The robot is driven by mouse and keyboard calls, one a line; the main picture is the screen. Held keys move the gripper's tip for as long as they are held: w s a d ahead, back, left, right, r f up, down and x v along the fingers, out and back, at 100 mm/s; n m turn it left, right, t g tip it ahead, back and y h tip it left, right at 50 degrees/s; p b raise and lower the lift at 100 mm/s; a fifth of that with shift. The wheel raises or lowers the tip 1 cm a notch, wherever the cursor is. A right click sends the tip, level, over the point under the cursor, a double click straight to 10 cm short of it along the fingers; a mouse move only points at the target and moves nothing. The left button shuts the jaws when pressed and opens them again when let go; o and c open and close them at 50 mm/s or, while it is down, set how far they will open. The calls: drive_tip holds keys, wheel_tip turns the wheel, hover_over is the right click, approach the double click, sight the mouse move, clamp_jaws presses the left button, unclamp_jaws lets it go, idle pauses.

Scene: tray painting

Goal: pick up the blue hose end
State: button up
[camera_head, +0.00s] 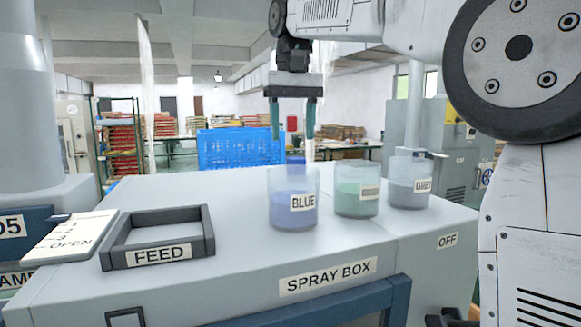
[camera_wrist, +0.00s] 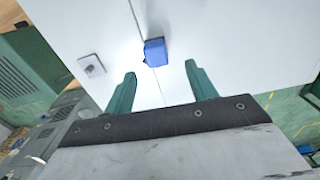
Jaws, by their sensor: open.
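My gripper (camera_head: 293,136) hangs over the back of the spray box (camera_head: 240,215) in the head view, with its two teal fingers apart and nothing between them. In the wrist view my gripper (camera_wrist: 160,69) is also open. A small blue block-like piece (camera_wrist: 155,52) lies just beyond the fingertips on a pale surface there, apart from both fingers. It may be the blue hose end, but I cannot tell for sure. I cannot make out a hose end in the head view. A clear cup labelled BLUE (camera_head: 293,207) stands on the spray box, below the gripper in the picture.
A green cup (camera_head: 356,200) and a grey cup (camera_head: 408,190) stand to the right of the blue one. The dark FEED frame (camera_head: 205,240) and a white lettered plate (camera_head: 70,235) are at left. A blue crate (camera_head: 240,150) shows behind the box. The box top's middle is clear.

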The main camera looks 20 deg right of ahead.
sight(296, 157)
drive_tip(key=f, duration=0.7)
drive_tip(key=shift+s+d+f, duration=0.1)
drive_tip(key=shift+s+d, duration=0.05)
drive_tip(key=shift+d, duration=0.15)
drive_tip(key=shift+c, duration=0.3)
drive_tip(key=c, duration=0.9)
